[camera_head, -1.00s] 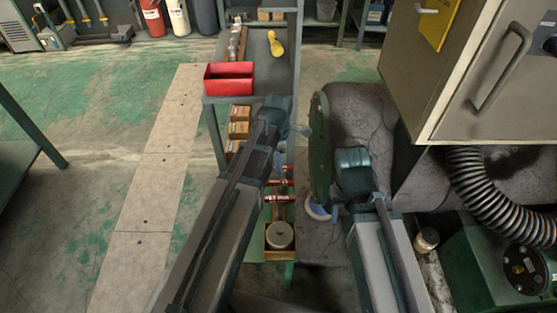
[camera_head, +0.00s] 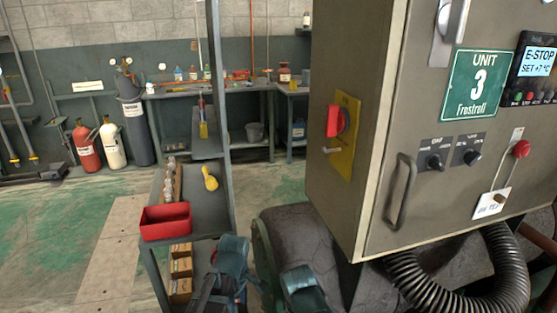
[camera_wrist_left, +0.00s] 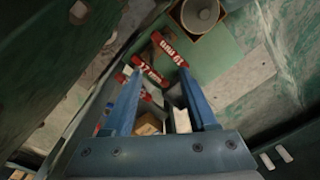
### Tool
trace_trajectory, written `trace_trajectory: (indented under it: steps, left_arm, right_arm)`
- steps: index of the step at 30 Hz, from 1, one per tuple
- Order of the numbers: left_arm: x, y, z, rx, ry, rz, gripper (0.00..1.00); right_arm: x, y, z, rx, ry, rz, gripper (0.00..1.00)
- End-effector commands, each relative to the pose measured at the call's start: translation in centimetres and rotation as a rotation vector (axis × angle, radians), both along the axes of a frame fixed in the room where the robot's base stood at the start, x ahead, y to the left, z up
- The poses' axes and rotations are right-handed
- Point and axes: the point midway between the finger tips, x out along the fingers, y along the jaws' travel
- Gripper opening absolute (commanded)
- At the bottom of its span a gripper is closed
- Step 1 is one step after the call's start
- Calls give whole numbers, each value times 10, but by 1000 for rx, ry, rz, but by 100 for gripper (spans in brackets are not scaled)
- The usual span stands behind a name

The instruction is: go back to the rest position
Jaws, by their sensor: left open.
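My left arm comes in at the bottom of the head view, its wrist beside the shelf rack. Its gripper fingers are hard to make out there. In the left wrist view my left gripper (camera_wrist_left: 160,98) is open, its two blue fingers apart with nothing held between them. Beyond the fingers lie red labelled cylinders (camera_wrist_left: 170,50) and a round grey thing (camera_wrist_left: 199,14) in a wooden box. My right arm's blue-grey wrist (camera_head: 302,288) shows low in the head view, right of the left one. Its fingers cannot be made out.
The shelf rack (camera_head: 198,197) holds a red bin (camera_head: 165,221), a yellow tool (camera_head: 209,178) and cardboard boxes (camera_head: 181,270). A large grey cabinet (camera_head: 385,110) with a black hose (camera_head: 455,285) stands at right. Gas cylinders (camera_head: 113,145) stand at the back left. Floor left of the rack is open.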

Motion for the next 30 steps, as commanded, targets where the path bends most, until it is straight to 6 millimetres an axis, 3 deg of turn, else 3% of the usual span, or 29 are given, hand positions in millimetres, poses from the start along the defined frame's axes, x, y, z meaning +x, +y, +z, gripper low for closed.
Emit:
trace_trajectory:
  steps: [3,9,18,19,21,30]
  left_arm:
    - [-30,-20,0,11,21,-364,58]
    - [-64,-42,1,25,59,-889,58]
    - [-100,-60,1,33,109,-1436,58]
    - [-103,-62,1,34,115,-1485,58]
    - [-100,-61,25,33,115,-1484,58]
    - [-99,-61,90,33,114,-1479,58]
  right_arm:
    - [0,0,0,0,0,0,50]
    - [0,0,0,0,0,0,50]
    - [0,0,0,0,0,0,50]
    - [0,0,0,0,0,0,50]
    - [0,0,24,0,0,0,50]
    - [0,0,89,0,0,-1,50]
